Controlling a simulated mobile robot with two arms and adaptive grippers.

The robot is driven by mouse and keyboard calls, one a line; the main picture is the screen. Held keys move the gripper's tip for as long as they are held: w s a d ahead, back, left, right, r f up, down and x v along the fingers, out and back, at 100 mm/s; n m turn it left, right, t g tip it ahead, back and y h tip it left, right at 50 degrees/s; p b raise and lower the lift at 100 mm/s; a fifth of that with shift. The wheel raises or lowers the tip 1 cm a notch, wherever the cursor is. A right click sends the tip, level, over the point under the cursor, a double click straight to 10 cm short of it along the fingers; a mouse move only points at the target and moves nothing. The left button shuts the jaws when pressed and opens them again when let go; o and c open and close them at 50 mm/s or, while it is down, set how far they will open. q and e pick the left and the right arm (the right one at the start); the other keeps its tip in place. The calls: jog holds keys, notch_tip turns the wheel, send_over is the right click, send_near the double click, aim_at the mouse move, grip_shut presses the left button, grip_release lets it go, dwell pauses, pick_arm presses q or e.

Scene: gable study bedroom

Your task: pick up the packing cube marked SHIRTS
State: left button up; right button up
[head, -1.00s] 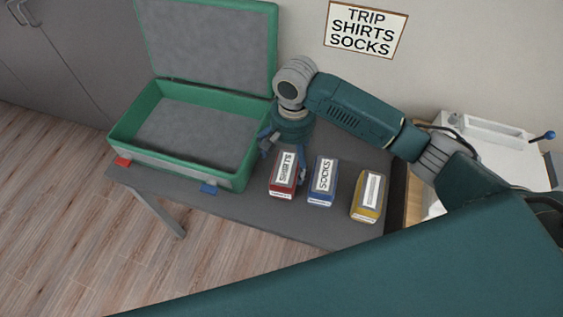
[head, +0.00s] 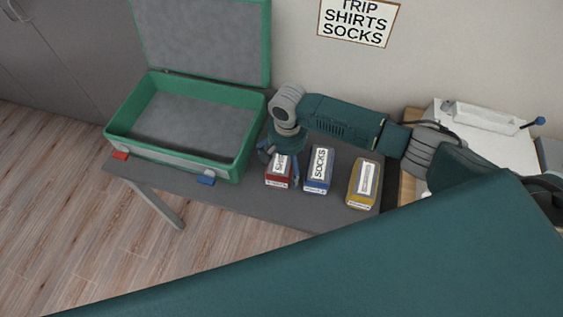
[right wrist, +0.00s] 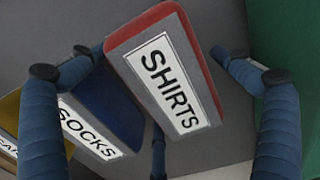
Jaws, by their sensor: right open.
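The red packing cube marked SHIRTS (head: 279,179) lies on the grey table, label up, its far part hidden under my right gripper (head: 280,163). In the right wrist view the SHIRTS cube (right wrist: 168,82) sits between the spread blue fingers of my right gripper (right wrist: 160,75). The gripper is open, with fingers on both sides of the cube; I cannot tell if any touch it. The blue SOCKS cube (head: 318,170) is just to its right and also shows in the right wrist view (right wrist: 100,125). My left gripper is not in view.
An open, empty green suitcase (head: 180,168) stands at the table's left, close to the gripper. A yellow cube (head: 362,184) lies right of SOCKS. A wall sign (head: 358,20) reads TRIP SHIRTS SOCKS. A white-topped unit (head: 485,135) stands at the right.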

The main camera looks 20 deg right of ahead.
jog(key=shift+c, duration=0.3)
jog(key=c, duration=1.2)
jog(key=shift+c, duration=0.4)
jog(key=shift+r, duration=0.2)
